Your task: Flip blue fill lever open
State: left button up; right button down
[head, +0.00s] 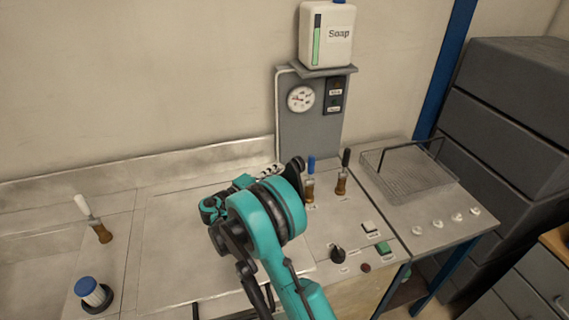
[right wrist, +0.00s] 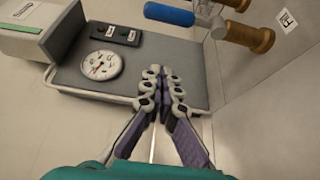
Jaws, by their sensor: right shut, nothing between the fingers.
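The blue fill lever (head: 311,165) stands upright on a brass valve on the bench, left of a black-handled lever. In the right wrist view its blue handle (right wrist: 169,14) lies across the top, with brass valve parts to its right. My right gripper (head: 270,169) is just left of the blue lever in the head view, partly hidden by its own wrist. In the right wrist view its fingers (right wrist: 163,78) are shut together, empty, and apart from the blue handle. My left gripper is not in view.
The black-handled lever (head: 344,172) stands close to the right. A gauge panel (head: 312,128) and soap container (head: 326,36) are behind. A wire basket (head: 408,172) is at right. A white-handled lever (head: 92,219) and blue-topped cylinder (head: 90,291) are at left.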

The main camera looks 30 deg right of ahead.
aim_at(311, 171)
jog(key=shift+w+a, duration=0.1)
dwell(0.3)
jog(key=s+d+b, duration=0.2)
jog(key=d+b, duration=0.1)
jog(key=d, duration=0.6)
jog(key=shift+d, duration=0.15)
dwell(0.4)
